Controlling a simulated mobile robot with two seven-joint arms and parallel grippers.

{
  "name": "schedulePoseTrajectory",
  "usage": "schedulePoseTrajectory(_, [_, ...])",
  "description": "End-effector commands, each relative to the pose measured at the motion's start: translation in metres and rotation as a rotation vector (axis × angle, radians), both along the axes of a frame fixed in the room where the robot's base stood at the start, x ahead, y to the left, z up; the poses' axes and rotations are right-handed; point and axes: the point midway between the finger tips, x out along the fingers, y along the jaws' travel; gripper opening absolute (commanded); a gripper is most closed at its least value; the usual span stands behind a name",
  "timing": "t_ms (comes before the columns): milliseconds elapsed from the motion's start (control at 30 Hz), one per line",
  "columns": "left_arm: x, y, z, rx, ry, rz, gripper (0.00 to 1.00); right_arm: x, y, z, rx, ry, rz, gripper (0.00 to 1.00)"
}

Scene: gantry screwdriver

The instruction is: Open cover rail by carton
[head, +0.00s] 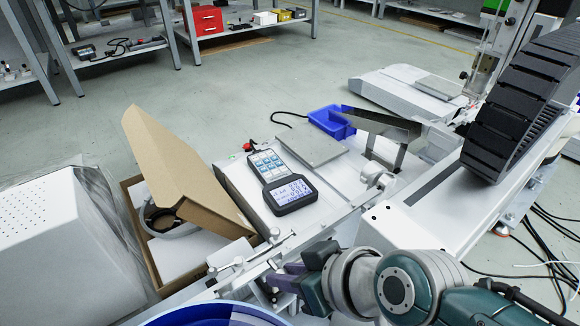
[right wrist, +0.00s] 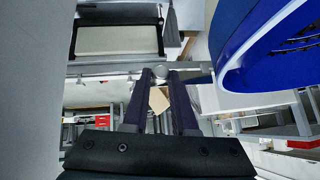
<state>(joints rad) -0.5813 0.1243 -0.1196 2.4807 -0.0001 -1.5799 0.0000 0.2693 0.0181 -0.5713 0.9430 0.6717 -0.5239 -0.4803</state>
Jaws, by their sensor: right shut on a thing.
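An open cardboard carton (head: 170,175) stands left of the white machine, its brown flap raised and tilted. A ring-shaped part shows inside it. A light metal cover rail (head: 325,232) runs diagonally along the machine's front edge, close to the carton. My right gripper (head: 283,275) is at the rail's lower side, right of the carton. In the right wrist view its purple fingers (right wrist: 161,76) are closed together at the rail (right wrist: 110,70), by a round pale knob (right wrist: 160,71). The exact grip is partly hidden. My left gripper is not in view.
A handheld meter (head: 283,182) lies on the machine bed, with a blue tray (head: 332,122) behind it. A blue round rim (head: 225,312) is close to my right gripper. A white box (head: 60,225) stands left. Black cables (head: 545,235) lie on the right floor.

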Motion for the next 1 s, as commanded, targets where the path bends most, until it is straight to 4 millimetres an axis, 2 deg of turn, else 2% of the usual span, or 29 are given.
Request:
schedulePoseTrajectory(33, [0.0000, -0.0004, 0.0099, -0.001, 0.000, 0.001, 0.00, 0.0031, 0.0029, 0.0089, -0.019, 0.026, 0.001, 0.00])
schedulePoseTrajectory(167, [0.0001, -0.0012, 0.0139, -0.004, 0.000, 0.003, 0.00, 0.0060, 0.0049, 0.0093, -0.071, 0.098, 0.001, 0.00])
schedulePoseTrajectory(500, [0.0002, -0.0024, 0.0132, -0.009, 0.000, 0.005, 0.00, 0.0097, 0.0076, 0.0107, -0.158, 0.218, 0.000, 0.00])
schedulePoseTrajectory(1000, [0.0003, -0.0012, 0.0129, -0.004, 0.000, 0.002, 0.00, 0.0100, 0.0076, 0.0108, -0.174, 0.242, -0.001, 0.00])
